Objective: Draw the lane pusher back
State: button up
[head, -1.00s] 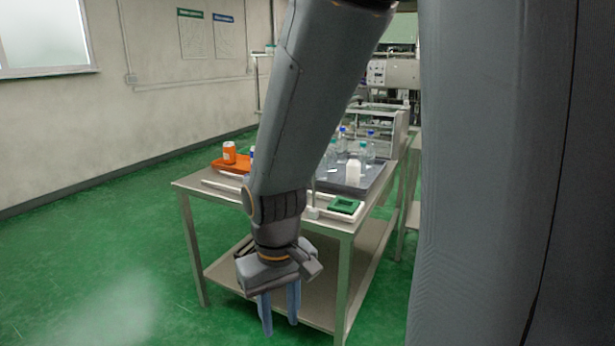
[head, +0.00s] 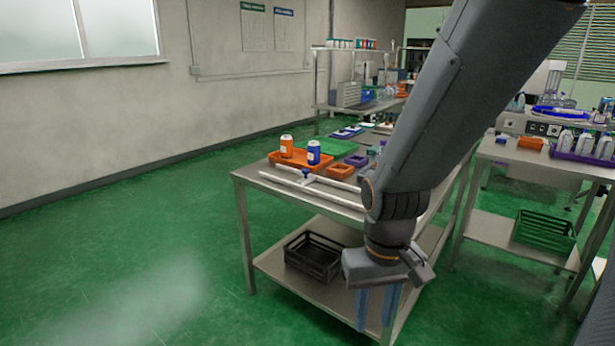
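My gripper (head: 376,306) hangs in front of the near table, fingers pointing down. Its two blue-grey fingers are apart with nothing visible between them. On the table's near edge lie two pale parallel rails (head: 330,196) with a small blue knob on a crosspiece (head: 306,174) near their left end. This looks like the lane pusher, but it is small and I cannot be sure. My gripper is to the right of and below it, not touching. My arm hides the right end of the rails.
An orange tray (head: 287,160) with an orange-and-white can (head: 286,146) and a blue can (head: 313,152) stands behind the rails. A black crate (head: 314,258) sits on the lower shelf. Another table with a green crate (head: 545,232) stands at right. Green floor is clear at left.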

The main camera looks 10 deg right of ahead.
aim_at(306, 179)
jog(key=u, duration=0.05)
jog(key=k, duration=0.45)
jog(key=z, duration=0.45)
jog(key=i, duration=1.45)
jog(key=u, duration=0.1)
